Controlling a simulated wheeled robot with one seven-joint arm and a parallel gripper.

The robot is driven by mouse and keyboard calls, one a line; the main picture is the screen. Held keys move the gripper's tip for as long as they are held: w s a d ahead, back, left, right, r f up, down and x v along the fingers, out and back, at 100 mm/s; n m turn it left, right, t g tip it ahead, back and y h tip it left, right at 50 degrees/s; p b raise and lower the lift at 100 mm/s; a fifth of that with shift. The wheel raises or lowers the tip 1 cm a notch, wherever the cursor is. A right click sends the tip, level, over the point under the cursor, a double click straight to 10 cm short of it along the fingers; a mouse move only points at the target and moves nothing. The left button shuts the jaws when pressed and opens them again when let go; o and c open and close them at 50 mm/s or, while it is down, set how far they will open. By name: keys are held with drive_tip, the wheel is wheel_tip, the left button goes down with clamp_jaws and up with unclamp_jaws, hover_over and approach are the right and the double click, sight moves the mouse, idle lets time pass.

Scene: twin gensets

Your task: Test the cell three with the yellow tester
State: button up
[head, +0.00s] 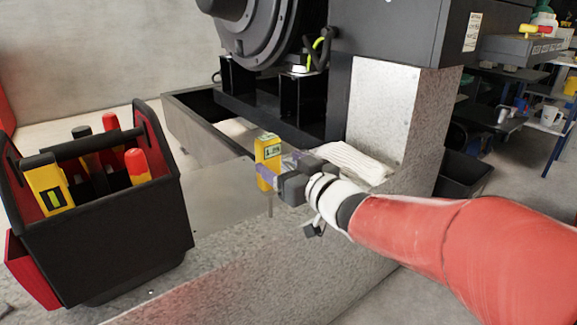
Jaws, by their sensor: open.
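A yellow tester (267,150) with a small greenish display stands upright near the middle of the head view, above the concrete ledge. A thin grey probe points down below it. My gripper (276,178) is at the tester's lower part, reaching in from the right, with its jaws open. The near finger covers part of the tester; I cannot tell whether the fingers touch it. No cell three can be made out in this view.
A black and red tool tote (100,245) with several tools stands on the left. The dark genset (270,40) and its frame rise behind the ledge (215,195). A white cloth (350,160) lies behind my wrist. Shelves (520,100) stand at far right.

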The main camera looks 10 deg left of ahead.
drive_tip(key=x, duration=0.7)
drive_tip(key=shift+w+a, duration=0.25)
drive_tip(key=shift+a, duration=0.05)
drive_tip(key=c, duration=1.1)
drive_tip(key=shift+c, duration=1.3)
drive_tip(key=shift+r, duration=0.15)
